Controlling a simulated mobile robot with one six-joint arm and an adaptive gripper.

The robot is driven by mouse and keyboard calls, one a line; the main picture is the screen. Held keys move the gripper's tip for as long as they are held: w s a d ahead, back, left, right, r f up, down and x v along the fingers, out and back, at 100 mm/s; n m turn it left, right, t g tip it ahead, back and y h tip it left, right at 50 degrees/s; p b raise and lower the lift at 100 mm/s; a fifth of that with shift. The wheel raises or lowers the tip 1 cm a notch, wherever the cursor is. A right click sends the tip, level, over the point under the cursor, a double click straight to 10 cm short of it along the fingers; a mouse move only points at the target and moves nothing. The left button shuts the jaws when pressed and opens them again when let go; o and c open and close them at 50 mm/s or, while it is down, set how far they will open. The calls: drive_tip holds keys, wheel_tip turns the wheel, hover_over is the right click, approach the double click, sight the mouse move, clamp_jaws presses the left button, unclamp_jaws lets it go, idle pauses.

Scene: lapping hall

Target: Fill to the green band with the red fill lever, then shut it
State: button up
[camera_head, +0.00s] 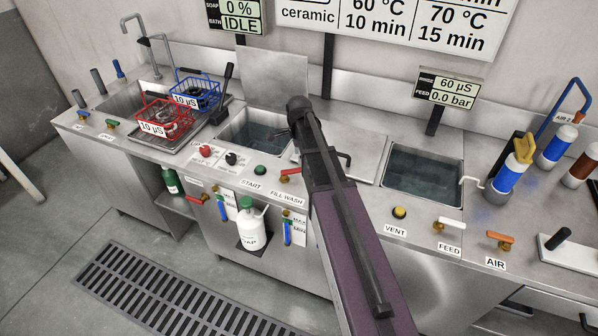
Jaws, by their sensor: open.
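The red fill lever (290,172) sits on the counter front edge, above the FILL WASH label (287,198). Its handle points right, roughly along the edge. The wash tank (229,140) behind it holds dark water. A level plate with MAX and MIN marks (299,226) is on the front panel below; I cannot make out a green band. My dark arm reaches up across the middle, just right of the lever, and covers part of the tank's right side. My gripper's fingers do not show, so their place relative to the lever cannot be told.
A second red lever (197,197) is on the front panel at left. Blue handles (288,232) hang below the counter. Baskets (165,116) stand at left. A second tank (425,178), FEED lever (449,222) and AIR lever (500,237) are at right. A floor grate (180,295) lies in front.

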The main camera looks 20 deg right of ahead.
sight(299, 169)
drive_tip(key=shift+f+b, duration=2.55)
drive_tip(key=shift+f, duration=0.25)
clamp_jaws()
